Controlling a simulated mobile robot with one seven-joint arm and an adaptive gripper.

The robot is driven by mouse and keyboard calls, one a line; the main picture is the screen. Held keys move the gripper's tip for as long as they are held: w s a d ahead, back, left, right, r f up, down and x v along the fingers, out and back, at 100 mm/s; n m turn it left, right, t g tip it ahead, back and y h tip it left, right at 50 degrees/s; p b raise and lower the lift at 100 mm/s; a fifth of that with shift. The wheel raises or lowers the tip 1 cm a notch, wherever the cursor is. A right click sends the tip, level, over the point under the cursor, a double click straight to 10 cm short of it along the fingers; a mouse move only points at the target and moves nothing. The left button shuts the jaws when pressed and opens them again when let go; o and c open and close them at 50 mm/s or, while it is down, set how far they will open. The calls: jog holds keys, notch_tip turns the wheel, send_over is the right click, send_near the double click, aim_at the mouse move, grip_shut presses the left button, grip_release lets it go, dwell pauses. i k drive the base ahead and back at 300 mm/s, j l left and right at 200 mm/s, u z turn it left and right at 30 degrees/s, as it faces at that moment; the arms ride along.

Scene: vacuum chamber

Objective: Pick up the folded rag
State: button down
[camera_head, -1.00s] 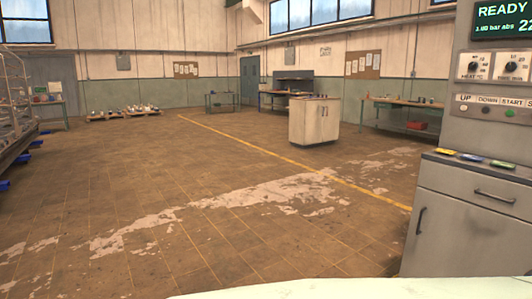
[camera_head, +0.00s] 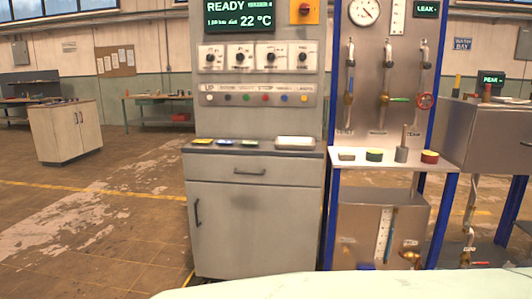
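I cannot make out the folded rag for certain. A flat pale item (camera_head: 295,142) lies at the right end of the ledge on the grey control cabinet (camera_head: 256,225); it is too small to tell whether it is cloth. A small tan item (camera_head: 347,156) on the shelf of the valve panel to the right is also too small to identify. My gripper is not in view.
Small coloured items (camera_head: 225,142) lie on the cabinet ledge. The white shelf (camera_head: 385,163) holds several small cans. A metal box (camera_head: 490,136) stands at the right. A pale cupboard (camera_head: 65,132) stands at the left. Open floor (camera_head: 110,215) lies between.

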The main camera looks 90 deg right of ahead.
aim_at(342, 156)
jog(key=z, duration=3.1)
jog(key=i+l+u, duration=0.1)
jog(key=i, duration=0.35)
jog(key=i+l+u, duration=0.1)
jog(key=i+l, duration=0.2)
jog(key=i, duration=0.2)
jog(key=i+l+u, duration=0.15)
jog(key=i, duration=0.3)
jog(key=i+l, duration=0.15)
jog(key=i, duration=0.2)
jog(key=i+l+u, duration=0.1)
jog(key=i, duration=0.25)
jog(key=i+l+u, duration=0.1)
jog(key=i, duration=0.25)
jog(key=l, duration=0.1)
